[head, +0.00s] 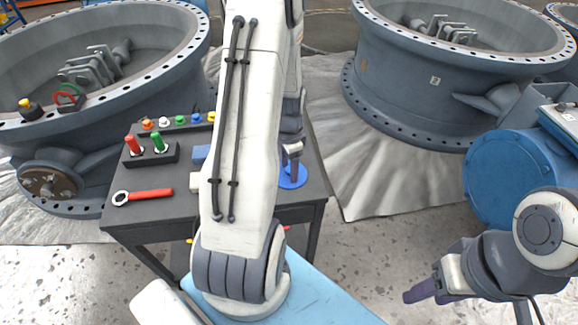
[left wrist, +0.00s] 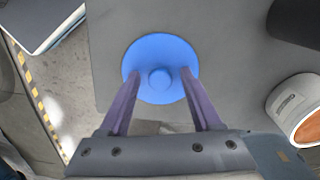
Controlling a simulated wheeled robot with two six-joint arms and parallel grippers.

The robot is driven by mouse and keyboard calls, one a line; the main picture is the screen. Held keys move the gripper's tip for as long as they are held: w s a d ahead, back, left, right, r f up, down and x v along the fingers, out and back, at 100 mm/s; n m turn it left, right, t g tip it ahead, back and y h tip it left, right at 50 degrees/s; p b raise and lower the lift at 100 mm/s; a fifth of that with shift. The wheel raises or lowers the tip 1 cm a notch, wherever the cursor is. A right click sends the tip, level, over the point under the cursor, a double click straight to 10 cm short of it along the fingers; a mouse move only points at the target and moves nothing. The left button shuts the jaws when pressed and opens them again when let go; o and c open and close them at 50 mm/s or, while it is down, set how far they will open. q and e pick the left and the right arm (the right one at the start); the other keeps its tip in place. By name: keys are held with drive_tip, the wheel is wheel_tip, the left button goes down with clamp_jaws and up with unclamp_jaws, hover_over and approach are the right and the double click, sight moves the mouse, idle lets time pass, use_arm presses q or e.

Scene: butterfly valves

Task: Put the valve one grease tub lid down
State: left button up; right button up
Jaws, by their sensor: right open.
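The blue round lid (head: 292,180) lies flat on the dark cart top, just right of my raised left arm. In the left wrist view the lid (left wrist: 160,50) shows a central knob. My left gripper (head: 291,153) is above the lid, fingers pointing down. Its fingers (left wrist: 159,74) are open, one on each side of the knob, with gaps to it. Whether the fingertips touch the lid I cannot tell. A white tub with an orange-brown top (left wrist: 296,108) is at the right of the left wrist view. My right gripper (head: 428,288) is open and empty, away from the cart.
The cart (head: 140,215) also holds a red-handled ring wrench (head: 145,195), a block with red and green handles (head: 150,155), a row of coloured knobs (head: 178,122) and a blue block (head: 201,155). Large valves stand left (head: 150,80) and right (head: 420,90). My left arm hides part of the cart.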

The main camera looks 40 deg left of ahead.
sight(289, 169)
use_arm(q)
wheel_tip(289, 169, up, 12)
drive_tip(key=p, duration=0.2)
drive_tip(key=shift+r, duration=0.2)
drive_tip(key=s+d+r+m, duration=0.1)
drive_tip(key=s+d+r, duration=0.15)
drive_tip(key=d, duration=0.85)
drive_tip(key=s+d+r, duration=0.1)
drive_tip(key=d+r, duration=0.2)
drive_tip(key=d, duration=0.7)
drive_tip(key=s+d+r+m+h, duration=0.1)
drive_tip(key=s+d+r, duration=0.1)
drive_tip(key=s+d, duration=0.8)
drive_tip(key=s, duration=0.2)
drive_tip(key=shift+s, duration=0.4)
